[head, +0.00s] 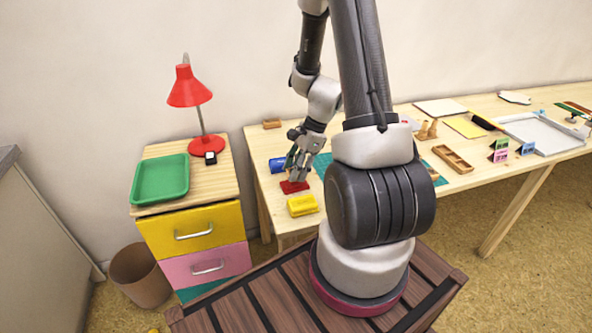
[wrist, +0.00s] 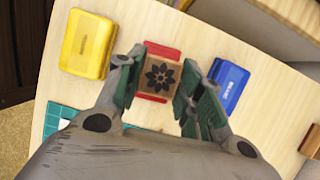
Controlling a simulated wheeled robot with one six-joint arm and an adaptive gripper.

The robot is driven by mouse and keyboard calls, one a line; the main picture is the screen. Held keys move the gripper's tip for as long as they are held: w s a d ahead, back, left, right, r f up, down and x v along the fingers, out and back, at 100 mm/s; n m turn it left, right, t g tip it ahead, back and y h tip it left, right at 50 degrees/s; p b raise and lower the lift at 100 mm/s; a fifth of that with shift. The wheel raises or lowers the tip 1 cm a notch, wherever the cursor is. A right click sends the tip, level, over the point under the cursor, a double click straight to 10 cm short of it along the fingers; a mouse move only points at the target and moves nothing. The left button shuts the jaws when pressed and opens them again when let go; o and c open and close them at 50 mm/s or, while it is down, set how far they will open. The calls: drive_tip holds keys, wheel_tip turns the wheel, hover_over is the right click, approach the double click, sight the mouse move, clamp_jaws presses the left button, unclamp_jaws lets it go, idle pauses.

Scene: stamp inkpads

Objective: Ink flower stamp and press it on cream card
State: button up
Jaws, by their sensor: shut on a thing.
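The flower stamp (wrist: 160,76) is a wooden block with a dark flower on its upper face. My gripper (wrist: 158,82) is shut on it, one finger on each side. The red inkpad (wrist: 161,50) shows beyond both ends of the block, so the stamp is over or on it; I cannot tell whether they touch. In the head view my gripper (head: 296,172) points down at the red inkpad (head: 294,187), and the fingers mostly hide the stamp. A pale cream sheet (head: 440,107) lies further right on the table; I cannot tell if it is the cream card.
A yellow inkpad (wrist: 87,44) and a blue inkpad (wrist: 229,85) flank the red one. A teal mat (head: 322,163) lies beside my gripper. A wooden tray (head: 453,158), yellow sheet (head: 466,126) and grey tray (head: 540,132) are to the right. A red lamp (head: 189,95) stands left.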

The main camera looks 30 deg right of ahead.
drive_tip(key=shift+r, duration=2.6)
